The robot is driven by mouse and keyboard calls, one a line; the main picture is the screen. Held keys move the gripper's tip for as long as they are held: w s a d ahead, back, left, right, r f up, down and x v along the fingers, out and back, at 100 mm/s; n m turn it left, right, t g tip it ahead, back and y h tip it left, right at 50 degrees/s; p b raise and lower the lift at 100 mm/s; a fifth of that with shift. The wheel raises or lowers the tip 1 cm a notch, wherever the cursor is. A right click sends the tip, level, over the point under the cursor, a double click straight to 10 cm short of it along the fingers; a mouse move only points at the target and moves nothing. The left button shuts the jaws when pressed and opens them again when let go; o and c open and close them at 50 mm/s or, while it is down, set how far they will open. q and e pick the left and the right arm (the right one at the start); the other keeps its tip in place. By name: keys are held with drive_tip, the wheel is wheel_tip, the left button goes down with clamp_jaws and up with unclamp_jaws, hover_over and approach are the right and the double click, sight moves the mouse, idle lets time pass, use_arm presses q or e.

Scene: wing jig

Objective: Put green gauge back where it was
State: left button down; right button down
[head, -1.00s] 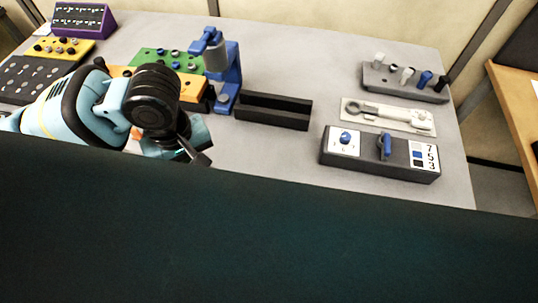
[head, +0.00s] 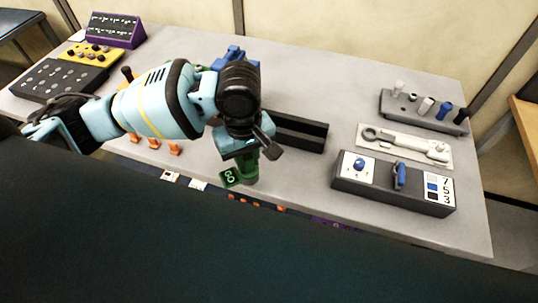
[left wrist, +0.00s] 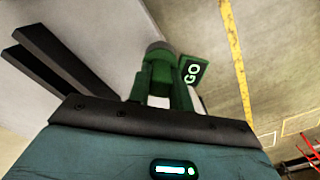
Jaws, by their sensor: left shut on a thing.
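The green gauge (head: 250,170) hangs below my left gripper (head: 254,152) in the head view, over the front edge of the table. It has a cylindrical body and a square tag with "GO" in white letters. In the left wrist view the green gauge (left wrist: 190,72) sits at the fingers of my left gripper (left wrist: 160,95), which is shut on it. Its grey round end points away from the gripper. A grey rack (head: 420,117) with several white, grey, blue and black pegs stands at the back right. My right gripper is not in view.
A long black open holder (head: 300,132) stands just behind my left gripper. A dark control box (head: 392,187) with blue knobs and a pale plate with a wrench-like part (head: 405,143) lie to the right. Orange pieces (head: 155,143) stand left. Clear table lies between holder and control box.

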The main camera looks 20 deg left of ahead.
use_arm(q)
drive_tip(key=w+d, duration=0.1)
drive_tip(key=w, duration=0.1)
drive_tip(key=w+d, duration=0.2)
drive_tip(key=shift+f, duration=0.15)
drive_tip(key=shift+w, duration=0.1)
drive_tip(key=shift+w+d+f, duration=0.15)
drive_tip(key=shift+f, duration=0.75)
drive_tip(key=shift+w+d+f, duration=0.1)
drive_tip(key=shift+w+f, duration=0.05)
drive_tip(key=shift+f, duration=0.75)
drive_tip(key=shift+f, duration=0.1)
drive_tip(key=c, duration=1.3)
unclamp_jaws()
drive_tip(key=shift+f, duration=0.1)
drive_tip(key=shift+o, duration=0.2)
